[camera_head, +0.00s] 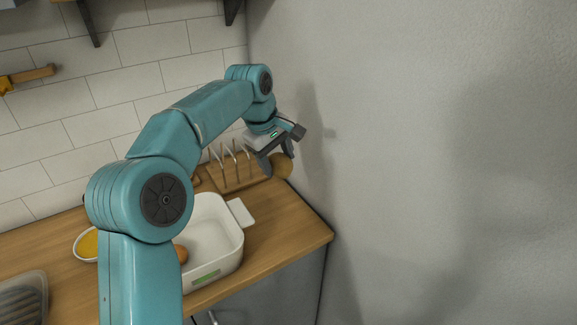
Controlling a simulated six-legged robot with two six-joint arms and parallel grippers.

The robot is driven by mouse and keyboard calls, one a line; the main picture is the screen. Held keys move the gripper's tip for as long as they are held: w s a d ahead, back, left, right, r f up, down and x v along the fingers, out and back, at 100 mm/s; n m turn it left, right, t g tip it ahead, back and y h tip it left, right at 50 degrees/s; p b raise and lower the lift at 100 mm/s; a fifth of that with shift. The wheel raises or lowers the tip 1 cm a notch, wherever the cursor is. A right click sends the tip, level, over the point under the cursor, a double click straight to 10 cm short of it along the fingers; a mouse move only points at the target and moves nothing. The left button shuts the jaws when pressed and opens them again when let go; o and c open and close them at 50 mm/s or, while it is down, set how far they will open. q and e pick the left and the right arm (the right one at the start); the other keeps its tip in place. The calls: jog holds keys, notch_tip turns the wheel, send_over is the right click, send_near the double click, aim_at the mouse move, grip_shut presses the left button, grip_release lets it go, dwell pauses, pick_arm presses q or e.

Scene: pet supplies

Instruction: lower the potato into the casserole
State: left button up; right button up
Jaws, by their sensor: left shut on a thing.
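My left arm comes in from the left and reaches over the counter to the back right corner. Its gripper (277,158) points down and is shut on a brown, rounded potato (283,168), partly hidden by the fingers. The casserole (228,250) is a white rectangular dish with side handles, standing on the counter nearer to me and left of the gripper. My arm covers its left part. A small orange-brown rounded thing (181,254) shows inside it beside my arm. My right gripper is not in view.
A wooden rack with upright prongs (237,178) stands beside the gripper at the back. A bowl with yellow content (87,245) and a grey tray (24,298) are at the left. A plain wall (420,150) rises close on the right. Bare wooden counter (285,235) lies right of the casserole.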

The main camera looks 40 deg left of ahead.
pick_arm(q)
jog(key=s+a+f+b, duration=0.3)
jog(key=s+a, duration=0.3)
jog(key=s, duration=0.2)
jog(key=s+a+f+b, duration=0.3)
jog(key=s+a+b, duration=0.2)
jog(key=s, duration=0.3)
jog(key=shift+a+f, duration=0.35)
jog(key=shift+a, duration=0.1)
jog(key=shift+f, duration=0.1)
jog(key=shift+f+b, duration=3.15)
jog(key=shift+f, duration=0.95)
jog(key=shift+f+b, duration=1.85)
jog(key=shift+f, duration=0.65)
jog(key=o, duration=1.2)
